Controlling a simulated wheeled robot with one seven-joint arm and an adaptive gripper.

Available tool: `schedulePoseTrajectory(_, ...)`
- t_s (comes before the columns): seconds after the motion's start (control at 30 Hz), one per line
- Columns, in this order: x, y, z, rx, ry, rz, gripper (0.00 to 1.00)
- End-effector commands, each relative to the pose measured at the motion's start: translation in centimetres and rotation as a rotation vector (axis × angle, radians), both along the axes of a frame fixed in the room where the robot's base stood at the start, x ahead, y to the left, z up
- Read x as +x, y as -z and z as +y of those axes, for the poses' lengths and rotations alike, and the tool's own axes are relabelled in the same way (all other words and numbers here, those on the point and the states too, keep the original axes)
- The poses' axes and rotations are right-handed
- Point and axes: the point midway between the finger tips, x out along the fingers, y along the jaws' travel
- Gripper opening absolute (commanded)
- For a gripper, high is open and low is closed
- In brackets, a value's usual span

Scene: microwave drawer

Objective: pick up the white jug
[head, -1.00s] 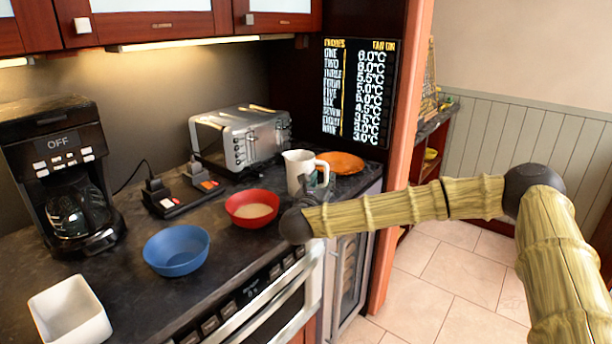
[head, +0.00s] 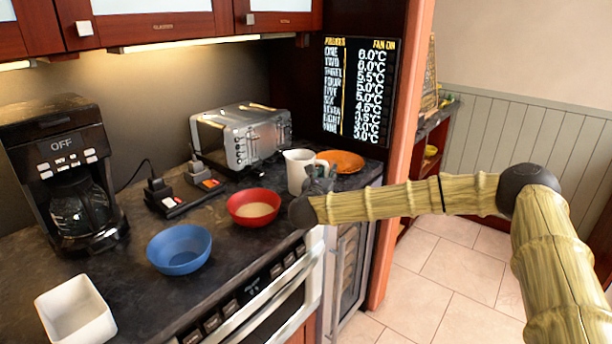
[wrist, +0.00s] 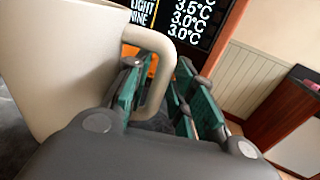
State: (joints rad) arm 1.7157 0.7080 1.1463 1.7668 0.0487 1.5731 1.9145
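The white jug (head: 297,168) stands upright on the dark counter, between the toaster and my arm. In the wrist view the jug (wrist: 60,70) fills the left side, and its handle (wrist: 160,75) reaches in between my gripper's fingers. My gripper (head: 320,178) is at the jug's right side, small and partly dark in the head view. In the wrist view my gripper (wrist: 158,95) has its green-padded fingers apart, one on each side of the handle. A gap shows between the handle and the right finger; contact with the left finger is unclear.
An orange plate (head: 341,161) lies just behind the jug. A red bowl (head: 254,207), a blue bowl (head: 179,249) and a white square bowl (head: 76,312) line the counter's front. A toaster (head: 243,137) and a coffee maker (head: 65,180) stand at the back.

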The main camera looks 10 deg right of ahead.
Motion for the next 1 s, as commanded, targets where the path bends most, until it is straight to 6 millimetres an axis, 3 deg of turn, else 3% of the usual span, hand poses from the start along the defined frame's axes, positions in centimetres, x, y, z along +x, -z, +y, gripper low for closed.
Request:
schedulePoseTrajectory(0.03,0.0,0.0,0.0,0.0,0.0,0.0,0.1)
schedulePoseTrajectory(0.1,0.0,0.0,0.0,0.0,0.0,0.0,0.0)
schedulePoseTrajectory(0.63,0.0,-0.8,0.0,0.001,0.0,-0.004,0.0)
schedulePoseTrajectory(1.0,0.0,-6.3,0.0,0.001,0.0,-0.006,0.0)
